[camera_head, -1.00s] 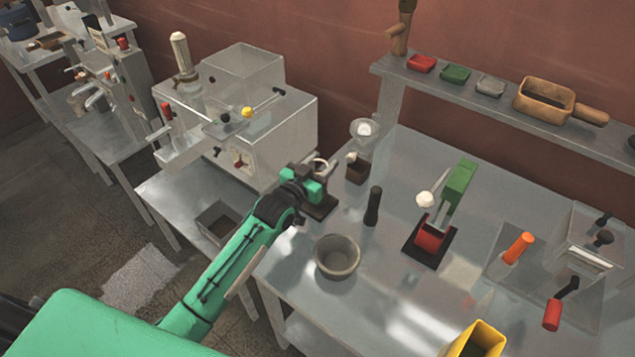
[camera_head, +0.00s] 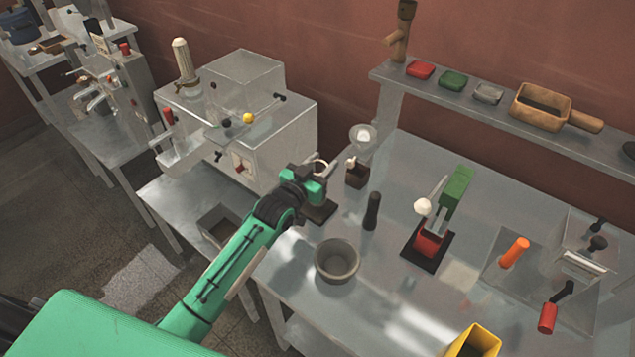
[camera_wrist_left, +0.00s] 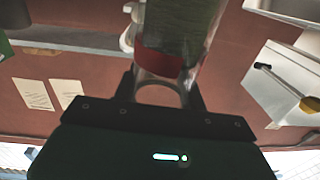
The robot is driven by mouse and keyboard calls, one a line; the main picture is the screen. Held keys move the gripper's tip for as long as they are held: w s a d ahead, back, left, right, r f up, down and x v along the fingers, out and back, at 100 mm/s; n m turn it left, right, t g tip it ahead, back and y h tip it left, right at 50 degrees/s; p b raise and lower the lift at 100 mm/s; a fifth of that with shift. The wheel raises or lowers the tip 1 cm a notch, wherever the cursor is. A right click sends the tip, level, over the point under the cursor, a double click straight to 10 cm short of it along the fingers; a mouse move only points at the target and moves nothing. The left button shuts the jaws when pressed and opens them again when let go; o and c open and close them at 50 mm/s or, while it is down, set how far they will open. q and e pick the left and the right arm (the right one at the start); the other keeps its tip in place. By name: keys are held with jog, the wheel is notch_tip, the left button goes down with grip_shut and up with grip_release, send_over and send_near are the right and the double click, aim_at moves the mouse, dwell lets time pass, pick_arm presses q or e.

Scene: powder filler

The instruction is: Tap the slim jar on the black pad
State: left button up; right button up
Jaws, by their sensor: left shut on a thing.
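My left gripper (camera_head: 322,176) is shut on the slim jar, above the near left part of the table. In the left wrist view the jar (camera_wrist_left: 172,65) is clear, with a red band and green stuff inside, between the fingers. In the head view only a pale round rim (camera_head: 319,165) shows by the fingers; the rest of the jar is hidden. The black pad (camera_head: 318,213) lies on the table just below the gripper, partly covered by it. The gap between jar and pad cannot be judged well. My right gripper is not in view.
A grey bowl (camera_head: 337,261) stands in front of the pad. A small dark box (camera_head: 357,175) and a black upright cylinder (camera_head: 372,211) stand to the right. The white filler machine (camera_head: 262,135) is behind on the left.

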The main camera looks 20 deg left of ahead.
pick_arm(q)
jog(key=shift+f, duration=0.15)
jog(key=shift+f+b, duration=1)
jog(key=shift+f, duration=0.5)
jog(key=shift+r, duration=0.2)
jog(key=shift+r, duration=0.1)
jog(key=shift+r+p, duration=1.35)
jog(key=shift+p, duration=0.05)
jog(key=shift+f, duration=0.1)
